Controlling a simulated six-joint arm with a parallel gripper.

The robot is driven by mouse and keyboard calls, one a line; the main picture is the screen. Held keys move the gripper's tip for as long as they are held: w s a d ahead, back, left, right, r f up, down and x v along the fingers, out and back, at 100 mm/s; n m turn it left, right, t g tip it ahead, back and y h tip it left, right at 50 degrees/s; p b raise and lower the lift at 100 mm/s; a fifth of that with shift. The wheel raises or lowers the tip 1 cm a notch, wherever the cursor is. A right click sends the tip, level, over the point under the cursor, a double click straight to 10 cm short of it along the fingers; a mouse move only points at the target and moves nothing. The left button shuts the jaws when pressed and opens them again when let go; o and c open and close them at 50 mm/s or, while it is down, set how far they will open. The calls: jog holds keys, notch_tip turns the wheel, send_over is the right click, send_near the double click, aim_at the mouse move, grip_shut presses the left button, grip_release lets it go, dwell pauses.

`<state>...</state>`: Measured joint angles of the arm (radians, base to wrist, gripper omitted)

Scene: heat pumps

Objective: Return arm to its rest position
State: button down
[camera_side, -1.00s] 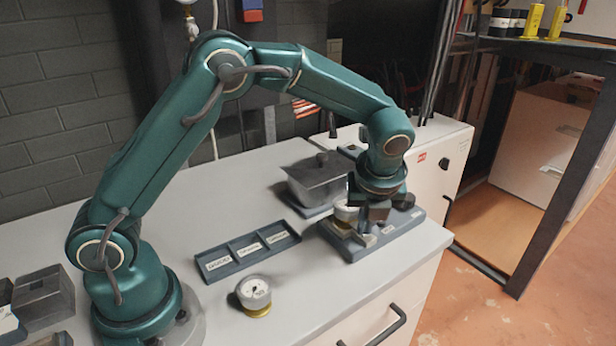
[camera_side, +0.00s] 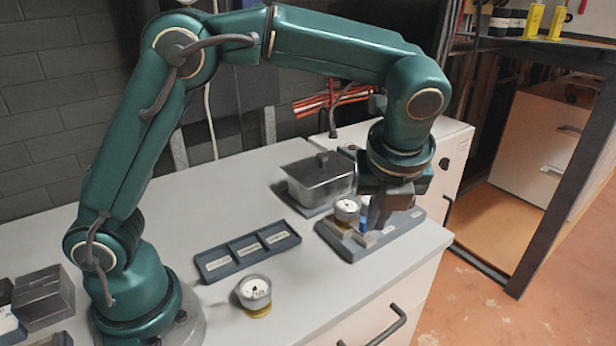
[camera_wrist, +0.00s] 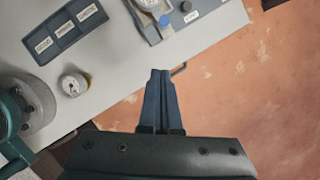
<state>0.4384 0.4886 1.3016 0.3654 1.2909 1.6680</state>
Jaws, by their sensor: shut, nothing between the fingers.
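My gripper (camera_side: 377,214) is raised above the grey fixture (camera_side: 402,226) at the right end of the bench. In the wrist view the gripper (camera_wrist: 160,74) has its two fingers together with nothing between them. A round white-faced gauge (camera_side: 347,208) sits in the fixture, beside a small blue part (camera_side: 363,225). My gripper is apart from the gauge. The side view partly hides my fingertips behind the fixture's parts and the gripper body.
A second gauge (camera_side: 254,292) stands on the bench, in front of an empty three-compartment labelled tray (camera_side: 216,268). A lidded grey box (camera_side: 321,180) stands behind the fixture. Grey blocks (camera_side: 43,297) lie at far left. The bench's front edge drops to an orange floor (camera_side: 480,310).

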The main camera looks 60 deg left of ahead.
jog(key=s+a+r+n+t+h, duration=0.2)
jog(key=s+a+r+n, duration=0.5)
jog(key=s+r+n, duration=0.15)
jog(key=s+f+n+t+h, duration=0.1)
jog(key=s+f+n, duration=0.5)
jog(key=n, duration=1)
jog(key=shift+s+n, duration=0.35)
jog(key=shift+s, duration=0.35)
